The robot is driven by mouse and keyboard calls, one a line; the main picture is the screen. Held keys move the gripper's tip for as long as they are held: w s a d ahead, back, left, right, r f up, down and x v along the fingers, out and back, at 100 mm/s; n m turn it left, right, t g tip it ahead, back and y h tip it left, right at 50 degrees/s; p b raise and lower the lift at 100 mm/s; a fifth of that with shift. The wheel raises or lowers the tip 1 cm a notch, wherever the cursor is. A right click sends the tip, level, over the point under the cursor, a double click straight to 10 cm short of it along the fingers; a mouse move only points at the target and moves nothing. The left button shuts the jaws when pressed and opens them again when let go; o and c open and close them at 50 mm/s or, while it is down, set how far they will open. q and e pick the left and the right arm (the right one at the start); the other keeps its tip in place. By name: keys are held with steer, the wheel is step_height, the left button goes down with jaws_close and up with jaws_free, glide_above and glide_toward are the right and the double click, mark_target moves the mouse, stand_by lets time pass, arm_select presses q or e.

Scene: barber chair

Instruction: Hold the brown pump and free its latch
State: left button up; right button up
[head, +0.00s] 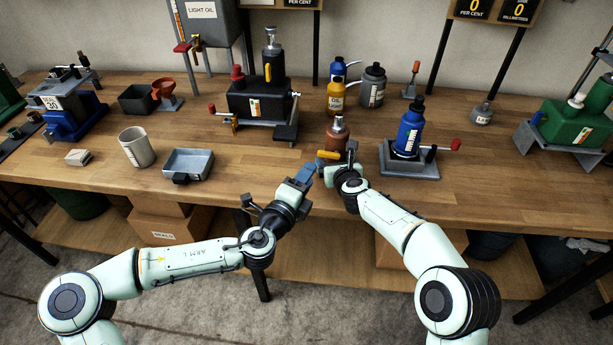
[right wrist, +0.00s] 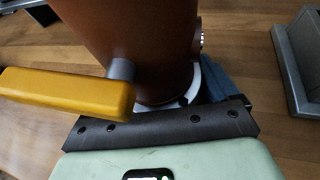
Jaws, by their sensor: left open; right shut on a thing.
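My left gripper (head: 301,174) is open and empty, just left of and in front of the pump, apart from the lever. I cannot make out a separate latch.
A blue pump on a grey stand (head: 395,171) is close on the right. A black pump (head: 258,98) stands behind left, with yellow (head: 336,97) and grey (head: 373,88) bottles behind. A metal tray (head: 188,162) and white cup (head: 137,147) sit left. Bare wood lies between tray and pump.

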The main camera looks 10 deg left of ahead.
steer(key=shift+r, duration=0.2)
steer(key=o, duration=1.8)
steer(key=shift+d, duration=0.1)
